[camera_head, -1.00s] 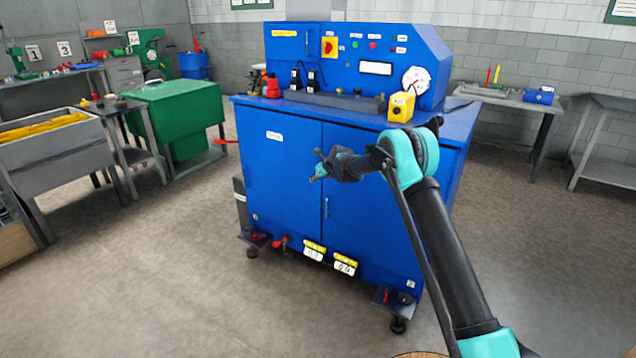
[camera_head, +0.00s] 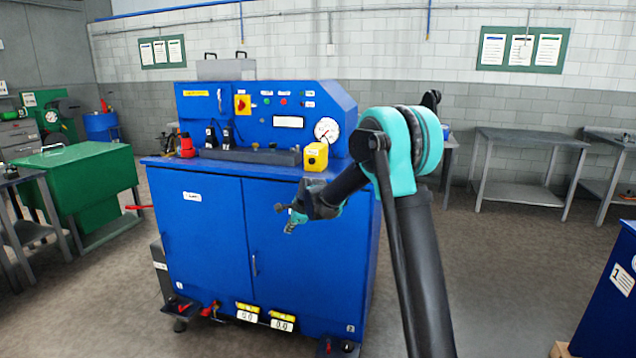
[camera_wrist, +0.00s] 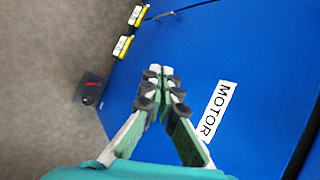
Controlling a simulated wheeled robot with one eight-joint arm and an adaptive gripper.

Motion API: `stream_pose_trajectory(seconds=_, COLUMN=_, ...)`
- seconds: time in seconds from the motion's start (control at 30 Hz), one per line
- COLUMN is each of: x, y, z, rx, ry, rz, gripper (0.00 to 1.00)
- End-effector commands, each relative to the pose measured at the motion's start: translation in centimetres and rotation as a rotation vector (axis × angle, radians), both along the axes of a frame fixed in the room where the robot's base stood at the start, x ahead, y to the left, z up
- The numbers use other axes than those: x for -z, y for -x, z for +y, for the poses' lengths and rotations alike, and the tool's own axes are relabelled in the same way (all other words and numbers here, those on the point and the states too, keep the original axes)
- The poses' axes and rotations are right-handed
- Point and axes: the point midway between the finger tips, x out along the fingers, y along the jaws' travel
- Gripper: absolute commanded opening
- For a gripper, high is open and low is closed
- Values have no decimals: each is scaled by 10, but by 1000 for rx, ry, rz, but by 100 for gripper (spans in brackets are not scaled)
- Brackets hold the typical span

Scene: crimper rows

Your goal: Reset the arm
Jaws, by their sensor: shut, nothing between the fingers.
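My gripper (camera_head: 291,226) hangs in front of the right door of the blue crimper machine (camera_head: 210,230), pointing down and to the left. In the wrist view my gripper (camera_wrist: 160,72) has its fingertips together with nothing between them. Behind the fingers is a blue panel (camera_wrist: 225,50) with a white label reading MOTOR (camera_wrist: 218,112). My arm is folded, with its elbow raised at the right of the machine in the head view. I cannot tell the exact gap between gripper and panel.
A yellow box (camera_head: 315,156) and a red object (camera_head: 187,147) sit on the machine's top. A green cabinet (camera_head: 88,185) stands at left. Grey tables (camera_head: 530,140) line the back wall. A blue unit (camera_head: 608,295) is at the right edge. Floor right of the machine is open.

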Motion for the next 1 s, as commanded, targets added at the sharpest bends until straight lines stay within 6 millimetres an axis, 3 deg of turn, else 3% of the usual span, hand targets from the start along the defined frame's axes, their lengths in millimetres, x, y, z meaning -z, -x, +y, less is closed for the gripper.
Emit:
stream_pose_trajectory(seconds=0.03, x=-5, y=17, z=-24, rx=-45, ry=50, rz=-21, gripper=0)
stream_pose_trajectory(seconds=0.2, x=-14, y=75, z=-90, rx=-229, ry=227, rz=-86, gripper=0)
stream_pose_trajectory(seconds=0.5, x=-9, y=195, z=-191, rx=-576, ry=522, rz=-156, gripper=0)
stream_pose_trajectory(seconds=0.8, x=25, y=329, z=-265, rx=-949, ry=775, rz=-177, gripper=0)
stream_pose_trajectory(seconds=1.0, x=52, y=399, z=-292, rx=-1156, ry=884, rz=-172, gripper=0)
